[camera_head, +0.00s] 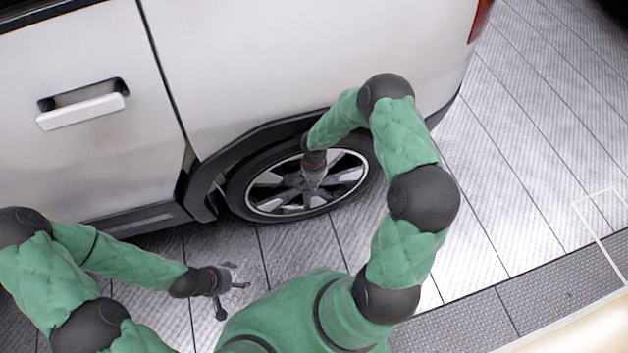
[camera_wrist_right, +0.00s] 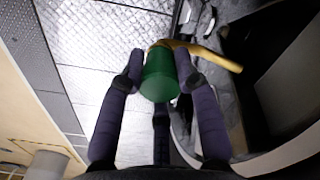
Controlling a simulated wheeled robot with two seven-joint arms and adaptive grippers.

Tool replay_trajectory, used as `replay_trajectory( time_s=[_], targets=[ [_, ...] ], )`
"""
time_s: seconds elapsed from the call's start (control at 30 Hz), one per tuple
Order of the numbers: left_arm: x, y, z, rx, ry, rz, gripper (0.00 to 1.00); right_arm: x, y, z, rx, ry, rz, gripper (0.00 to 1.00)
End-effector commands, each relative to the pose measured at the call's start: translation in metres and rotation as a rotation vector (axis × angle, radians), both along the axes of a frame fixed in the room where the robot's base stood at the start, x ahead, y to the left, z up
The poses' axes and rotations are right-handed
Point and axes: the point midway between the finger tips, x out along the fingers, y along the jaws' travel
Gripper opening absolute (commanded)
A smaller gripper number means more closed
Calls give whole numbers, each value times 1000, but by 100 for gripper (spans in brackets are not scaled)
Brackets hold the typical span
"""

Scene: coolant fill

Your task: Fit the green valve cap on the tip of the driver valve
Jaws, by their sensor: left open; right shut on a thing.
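The green valve cap (camera_wrist_right: 159,80) is between the dark purple fingers of my right gripper, which is shut on it, in the right wrist view. A brass-coloured driver valve (camera_wrist_right: 216,57) shows just behind the cap and runs to the right. Its left end is at the cap's far end; I cannot tell whether they touch or are fitted together. In the head view my right gripper (camera_head: 314,179) is in front of the wheel, where the cap and valve are too small to make out. My left gripper (camera_head: 234,277) is open and empty, low and left of the wheel.
The wheel (camera_head: 280,192) with its silver-spoked rim sits under the white vehicle (camera_head: 265,60). The vehicle's side and dark wheel arch are close to my right arm. Tiled floor (camera_head: 510,180) is clear to the right.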

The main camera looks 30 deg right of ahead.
Motion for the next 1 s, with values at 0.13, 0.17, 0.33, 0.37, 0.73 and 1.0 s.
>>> replay_trajectory(
  time_s=[0.13, 0.17, 0.33, 0.37, 0.73, 1.0],
  targets=[
    [0, 0, 0, 0, 0, 0, 70, 0, 0, -3, 1, 1, 0, 11],
    [0, 0, 0, 0, 0, 0, 70, 0, 0, -4, 1, 1, 0, 11],
    [0, 0, 0, 0, 0, 0, 70, 0, 0, -4, 0, 0, 0, 60],
    [0, 0, 0, 0, 0, 0, 70, 0, 0, -4, 0, 0, 0, 60],
    [0, 0, 0, 0, 0, 0, 70, 1, -1, 4, -1, -2, 0, 60],
    [0, 0, 0, 0, 0, 0, 70, 2, -1, 51, -1, -5, -1, 60]
  ],
)
